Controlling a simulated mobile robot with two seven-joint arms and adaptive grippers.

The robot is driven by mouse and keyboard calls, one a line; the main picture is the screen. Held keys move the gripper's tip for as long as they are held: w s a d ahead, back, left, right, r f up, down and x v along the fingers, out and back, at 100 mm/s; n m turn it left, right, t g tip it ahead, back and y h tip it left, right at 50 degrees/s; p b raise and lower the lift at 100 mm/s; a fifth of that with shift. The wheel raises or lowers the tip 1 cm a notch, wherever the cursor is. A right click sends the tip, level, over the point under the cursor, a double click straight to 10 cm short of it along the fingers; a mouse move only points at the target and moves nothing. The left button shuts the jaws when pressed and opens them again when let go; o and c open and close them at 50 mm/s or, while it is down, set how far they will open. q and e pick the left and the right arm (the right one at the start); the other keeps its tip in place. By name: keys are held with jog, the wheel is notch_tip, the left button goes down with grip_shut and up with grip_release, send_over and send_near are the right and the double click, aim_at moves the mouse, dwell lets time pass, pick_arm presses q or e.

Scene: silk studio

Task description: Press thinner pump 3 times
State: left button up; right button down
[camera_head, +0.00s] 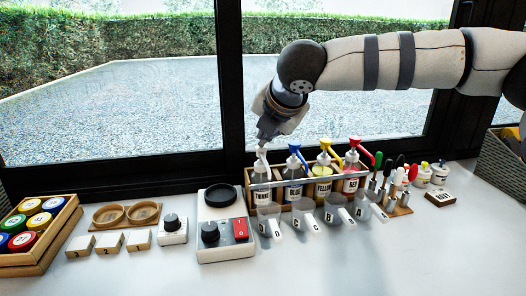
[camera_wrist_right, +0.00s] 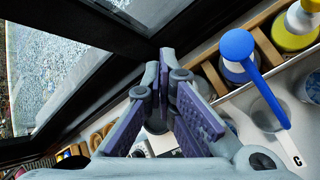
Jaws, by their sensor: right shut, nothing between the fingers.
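The thinner pump bottle (camera_head: 261,174), with a white pump top and a label partly readable as "THINN", stands at the left end of a wooden rack. My right gripper (camera_head: 266,138) is shut and empty, pointing down directly above the white pump top. Its fingertips are at or very near the pump top; I cannot tell whether they touch. In the right wrist view the closed purple-padded fingers (camera_wrist_right: 172,112) hide most of what lies below them. My left gripper is not in view.
The rack (camera_head: 249,184) also holds blue-, yellow- and red-topped pump bottles (camera_head: 324,175) close on the right. Lettered scoops (camera_head: 304,218) lie in front. A hot plate (camera_head: 225,240) with a red switch stands at left. The window frame (camera_head: 229,90) is behind. The front table is clear.

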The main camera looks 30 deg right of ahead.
aim_at(265, 147)
jog(key=shift+f, duration=0.45)
jog(key=shift+r, duration=1.35)
jog(key=shift+r, duration=0.1)
notch_tip(265, 147, up, 6)
jog(key=shift+f, duration=0.1)
dwell(1.5)
